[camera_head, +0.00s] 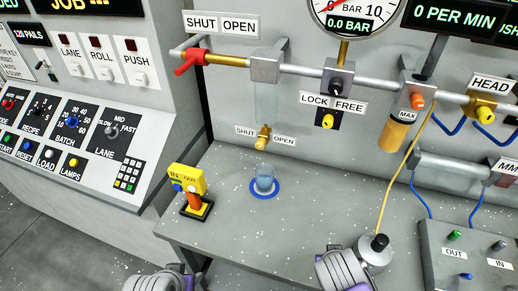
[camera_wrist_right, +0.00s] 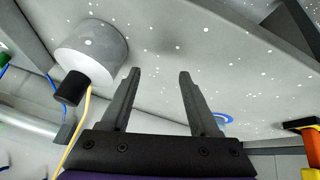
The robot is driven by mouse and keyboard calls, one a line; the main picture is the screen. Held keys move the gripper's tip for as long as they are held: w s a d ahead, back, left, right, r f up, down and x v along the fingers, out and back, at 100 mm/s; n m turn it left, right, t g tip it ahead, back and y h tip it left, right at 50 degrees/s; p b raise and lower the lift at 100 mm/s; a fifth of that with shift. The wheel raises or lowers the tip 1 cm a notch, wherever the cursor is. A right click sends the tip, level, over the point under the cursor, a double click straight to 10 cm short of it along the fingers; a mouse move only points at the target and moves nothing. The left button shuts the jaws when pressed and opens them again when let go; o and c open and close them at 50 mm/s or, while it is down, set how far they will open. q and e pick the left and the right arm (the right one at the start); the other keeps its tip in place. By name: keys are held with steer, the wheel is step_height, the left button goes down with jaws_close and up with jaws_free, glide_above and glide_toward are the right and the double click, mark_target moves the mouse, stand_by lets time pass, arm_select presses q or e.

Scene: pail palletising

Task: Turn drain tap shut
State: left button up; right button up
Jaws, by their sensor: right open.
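The drain tap (camera_head: 264,136) is a small brass tap on the back panel, at the foot of a clear tube, with a SHUT / OPEN label behind it. Its handle is too small to tell which word it points to. A clear bluish cup (camera_head: 264,178) stands below it. My right gripper (camera_wrist_right: 158,75) is open and empty in the right wrist view, its two grey fingers apart, away from the tap. In the head view, grey and purple parts of my arms show at the bottom edge. My left fingers do not show.
The cup stands on a blue ring (camera_head: 264,196). A yellow stand (camera_head: 188,178) is to its left. A grey cylinder with a black knob (camera_head: 375,252) is near my right arm. A red-handled valve (camera_head: 190,62) is higher up.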

steer(key=w+a+r+t+h, duration=0.2)
steer(key=w+a+r, duration=0.15)
steer(key=w, duration=0.35)
steer(key=m+t+h+b, duration=0.1)
steer(key=m+t, duration=0.2)
steer(key=t, duration=0.7)
glide_toward(259, 148)
steer(key=x, duration=0.9)
steer(key=shift+w+p, duration=0.25)
steer(key=shift+p, duration=0.05)
steer(key=shift+r, duration=0.1)
jaws_close()
